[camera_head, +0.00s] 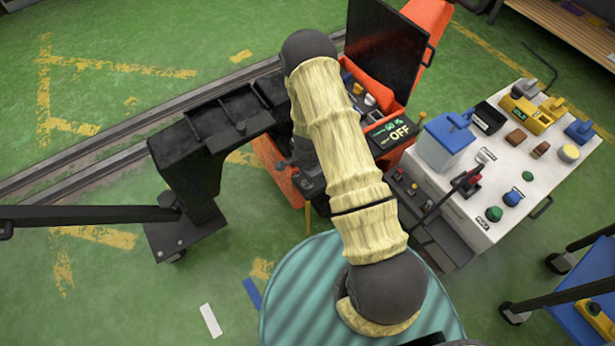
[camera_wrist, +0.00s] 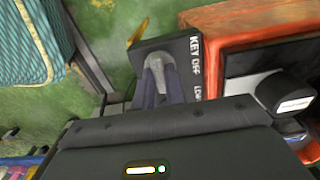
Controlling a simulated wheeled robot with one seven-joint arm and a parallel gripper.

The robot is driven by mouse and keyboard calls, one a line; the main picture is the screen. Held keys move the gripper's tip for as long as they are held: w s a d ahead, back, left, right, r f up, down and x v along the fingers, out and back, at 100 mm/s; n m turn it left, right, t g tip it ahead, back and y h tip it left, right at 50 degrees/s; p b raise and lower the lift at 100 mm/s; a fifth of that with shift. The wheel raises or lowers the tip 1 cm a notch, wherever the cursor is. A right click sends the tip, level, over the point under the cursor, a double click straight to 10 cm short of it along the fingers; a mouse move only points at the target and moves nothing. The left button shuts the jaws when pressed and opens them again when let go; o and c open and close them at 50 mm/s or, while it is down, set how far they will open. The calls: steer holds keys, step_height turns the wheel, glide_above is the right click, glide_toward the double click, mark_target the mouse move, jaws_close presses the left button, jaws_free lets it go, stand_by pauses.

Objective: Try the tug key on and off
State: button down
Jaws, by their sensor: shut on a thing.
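In the wrist view a black key panel (camera_wrist: 190,47) lettered "KEY OFF" sits beside the orange body. My gripper (camera_wrist: 160,75) reaches to this panel and is shut on the tug key, a small grey piece (camera_wrist: 157,62) that is partly hidden between the fingers. The key's exact turn is hard to tell. In the head view my arm covers most of the gripper and the key panel.
A white bench (camera_head: 470,210) with colored buttons, a blue box (camera_head: 447,140) and small parts stands right of the tug. A black stepped frame (camera_head: 195,180) on casters stands left. Rails (camera_head: 110,165) cross the green floor. A blue cart (camera_head: 590,255) is at lower right.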

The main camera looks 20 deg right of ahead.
steer(key=c, duration=1.4)
jaws_free()
steer(key=shift+c, duration=0.2)
step_height(320, 180, up, 17)
steer(key=p, duration=0.4)
steer(key=shift+r, duration=0.2)
